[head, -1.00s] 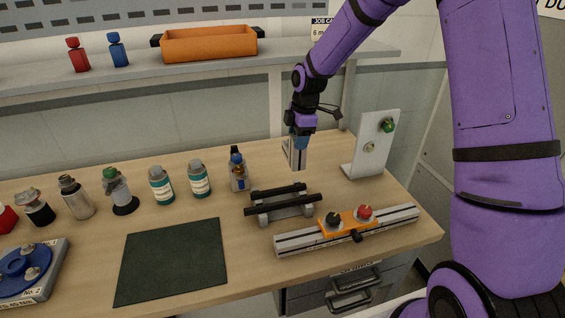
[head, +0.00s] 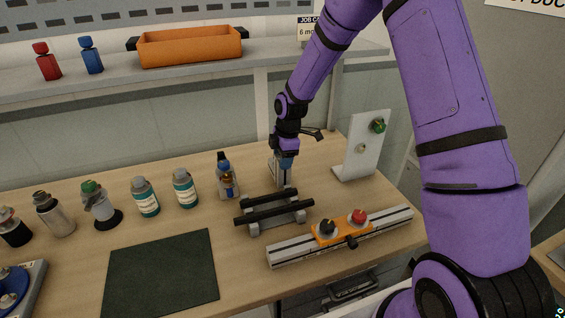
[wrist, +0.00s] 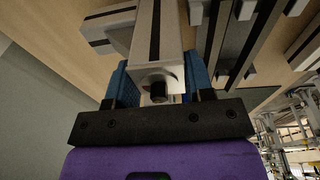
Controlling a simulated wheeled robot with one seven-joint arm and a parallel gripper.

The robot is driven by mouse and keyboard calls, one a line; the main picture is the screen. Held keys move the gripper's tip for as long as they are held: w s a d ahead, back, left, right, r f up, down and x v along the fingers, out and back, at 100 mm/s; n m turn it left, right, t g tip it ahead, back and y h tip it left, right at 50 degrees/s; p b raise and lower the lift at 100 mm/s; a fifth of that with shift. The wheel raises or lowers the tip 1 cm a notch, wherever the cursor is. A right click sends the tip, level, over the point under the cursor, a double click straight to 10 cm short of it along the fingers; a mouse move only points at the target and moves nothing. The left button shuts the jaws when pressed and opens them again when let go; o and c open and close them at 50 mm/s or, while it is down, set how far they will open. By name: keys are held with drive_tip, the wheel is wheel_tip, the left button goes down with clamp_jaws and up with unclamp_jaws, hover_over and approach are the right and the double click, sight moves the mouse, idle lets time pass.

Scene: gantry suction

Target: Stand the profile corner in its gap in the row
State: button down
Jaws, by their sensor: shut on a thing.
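The profile corner (wrist: 158,40) is a pale grey aluminium piece with a dark slot and a black screw at its near end. My gripper (wrist: 150,85) is shut on it, with a blue finger on either side in the wrist view. In the head view my gripper (head: 286,160) is low over the back of the bench, and the corner (head: 275,172) shows below and beside the fingers, largely upright. I cannot tell whether its foot touches the bench. Bottles (head: 184,188) stand in a row to the left, ending at a blue-capped bottle (head: 228,180) near my gripper.
A stand with two black bars (head: 272,207) lies just in front of my gripper. A slotted rail with an orange block (head: 341,228) is further forward. A white bracket plate (head: 366,145) stands to the right. The dark mat (head: 162,272) is bare.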

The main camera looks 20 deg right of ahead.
drive_tip(key=shift+f, duration=0.8)
drive_tip(key=shift+c, duration=2.4)
unclamp_jaws()
drive_tip(key=shift+f, duration=0.1)
wheel_tip(320, 180, up, 12)
drive_tip(key=d, duration=0.1)
drive_tip(key=shift+s+d, duration=0.2)
drive_tip(key=shift+s, duration=0.15)
